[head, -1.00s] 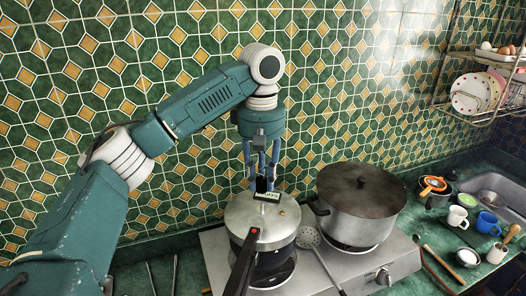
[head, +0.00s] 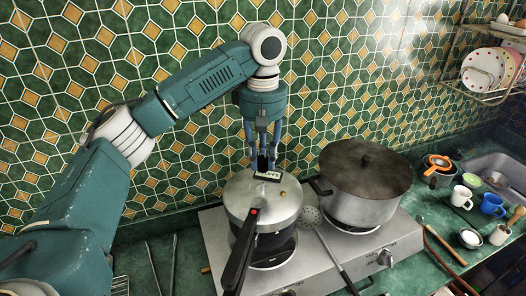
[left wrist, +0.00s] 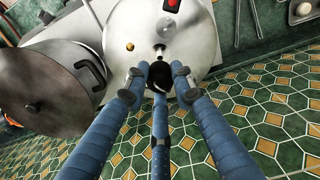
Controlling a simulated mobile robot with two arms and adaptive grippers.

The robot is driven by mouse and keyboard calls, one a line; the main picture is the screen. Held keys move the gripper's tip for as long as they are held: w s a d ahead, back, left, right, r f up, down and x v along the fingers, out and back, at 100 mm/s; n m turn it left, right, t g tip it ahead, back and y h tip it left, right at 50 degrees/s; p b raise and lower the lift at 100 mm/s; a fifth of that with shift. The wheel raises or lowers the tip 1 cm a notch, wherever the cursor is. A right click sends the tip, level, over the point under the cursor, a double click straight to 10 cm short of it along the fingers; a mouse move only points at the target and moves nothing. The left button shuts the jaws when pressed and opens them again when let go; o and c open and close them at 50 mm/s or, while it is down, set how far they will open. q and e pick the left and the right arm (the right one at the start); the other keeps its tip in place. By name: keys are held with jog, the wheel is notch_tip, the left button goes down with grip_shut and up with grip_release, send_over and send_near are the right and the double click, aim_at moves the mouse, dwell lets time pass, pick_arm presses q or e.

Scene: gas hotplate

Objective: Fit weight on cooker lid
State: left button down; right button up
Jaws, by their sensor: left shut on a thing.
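A silver pressure cooker with a round lid (head: 250,205) stands on the left burner. Its black handle (head: 239,255) with a red button points toward me. My left gripper (head: 263,164) points down at the lid's far part, shut on the small dark weight (left wrist: 160,77). The fingers hide much of the weight. I cannot tell whether the weight touches the lid. My right gripper is out of view.
A large lidded pot (head: 365,182) stands on the right burner, close to the cooker. A skimmer (head: 325,240) lies between them on the hotplate (head: 405,243). Mugs (head: 492,204) and a sink are at the right. The tiled wall is close behind.

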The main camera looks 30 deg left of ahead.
pick_arm(q)
jog(key=shift+s+f, duration=0.1)
jog(key=shift+f, duration=0.7)
jog(key=shift+s+f, duration=0.1)
jog(key=shift+f, duration=0.5)
jog(key=shift+p, duration=0.5)
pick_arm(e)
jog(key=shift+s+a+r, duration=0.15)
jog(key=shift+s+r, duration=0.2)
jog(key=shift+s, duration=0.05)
